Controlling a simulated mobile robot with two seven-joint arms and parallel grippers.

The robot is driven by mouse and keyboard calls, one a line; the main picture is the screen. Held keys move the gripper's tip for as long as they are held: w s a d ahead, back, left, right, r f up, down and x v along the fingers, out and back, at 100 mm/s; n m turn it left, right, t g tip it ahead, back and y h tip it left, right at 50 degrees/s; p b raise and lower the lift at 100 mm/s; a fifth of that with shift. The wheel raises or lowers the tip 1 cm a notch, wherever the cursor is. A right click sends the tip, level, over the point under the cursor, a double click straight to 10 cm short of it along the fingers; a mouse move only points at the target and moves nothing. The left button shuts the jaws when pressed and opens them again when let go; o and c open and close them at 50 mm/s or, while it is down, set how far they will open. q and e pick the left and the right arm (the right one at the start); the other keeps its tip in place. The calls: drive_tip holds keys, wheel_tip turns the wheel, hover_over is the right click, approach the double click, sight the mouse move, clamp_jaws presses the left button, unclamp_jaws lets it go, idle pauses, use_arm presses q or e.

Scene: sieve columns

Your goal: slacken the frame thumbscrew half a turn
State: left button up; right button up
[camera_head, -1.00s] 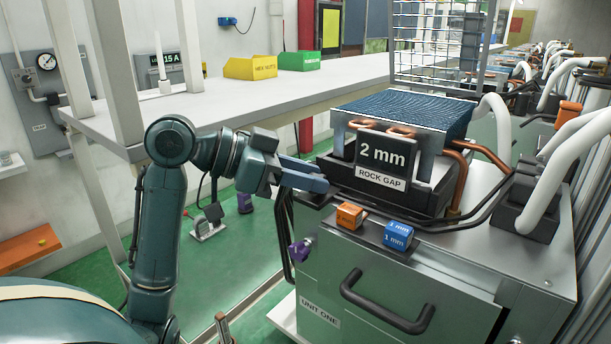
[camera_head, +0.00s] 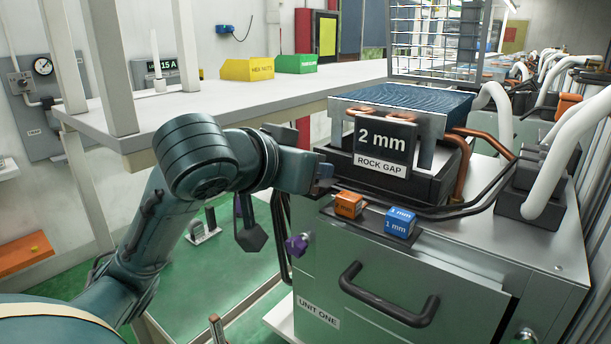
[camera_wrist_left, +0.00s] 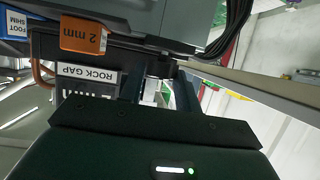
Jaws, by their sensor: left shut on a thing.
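My left gripper (camera_head: 324,176) is at the left end of the black frame (camera_head: 400,176) on top of unit one, beside the "2 mm" and "ROCK GAP" labels. In the left wrist view its dark fingers (camera_wrist_left: 155,92) are shut on a small bright metal piece (camera_wrist_left: 152,88), which looks like the frame thumbscrew. In the head view the gripper hides that piece, so its turn angle cannot be told. My right gripper is not in view.
A purple knob (camera_head: 297,245) sticks out below. A black handle (camera_head: 388,300) is on the front. A white bench (camera_head: 220,105) stands behind.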

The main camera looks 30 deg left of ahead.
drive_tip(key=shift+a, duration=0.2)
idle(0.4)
use_arm(q)
drive_tip(key=o, duration=0.7)
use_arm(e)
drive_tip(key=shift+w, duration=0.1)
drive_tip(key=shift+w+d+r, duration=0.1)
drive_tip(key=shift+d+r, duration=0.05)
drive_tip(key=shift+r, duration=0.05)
